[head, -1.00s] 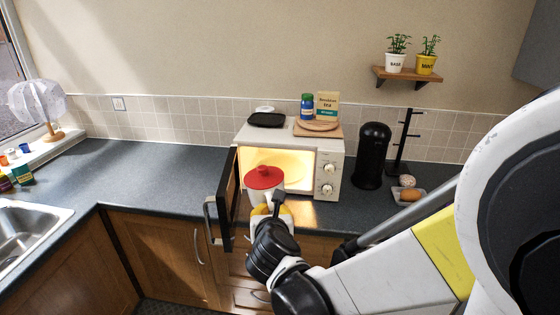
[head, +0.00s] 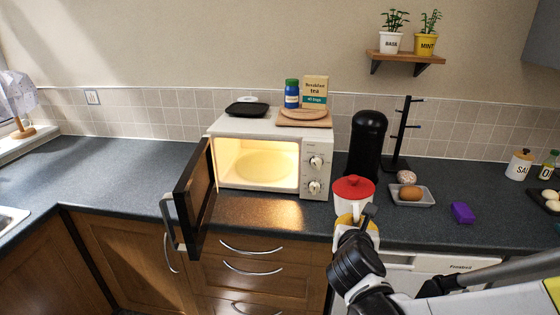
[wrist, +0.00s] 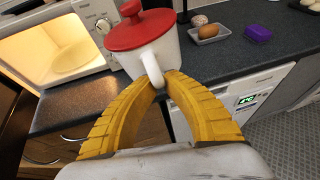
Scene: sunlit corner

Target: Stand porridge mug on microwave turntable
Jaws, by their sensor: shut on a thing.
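The porridge mug is white with a red knobbed lid (head: 354,188). In the wrist view the mug (wrist: 158,60) is held by its handle between the yellow fingers of my gripper (wrist: 160,84). My gripper (head: 352,226) is shut on it, and the mug is roughly upright in front of the counter, right of the microwave. The white microwave (head: 258,128) stands on the counter with its door (head: 194,198) open to the left. Its lit cavity is empty, with a pale round turntable (head: 264,166) on its floor.
The open door juts past the counter edge. A black canister (head: 366,145), a mug stand (head: 400,135), a grey tray (head: 412,198) with brown and speckled items, and a purple block (head: 462,212) stand right of the microwave. The counter before the microwave (head: 255,212) is clear.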

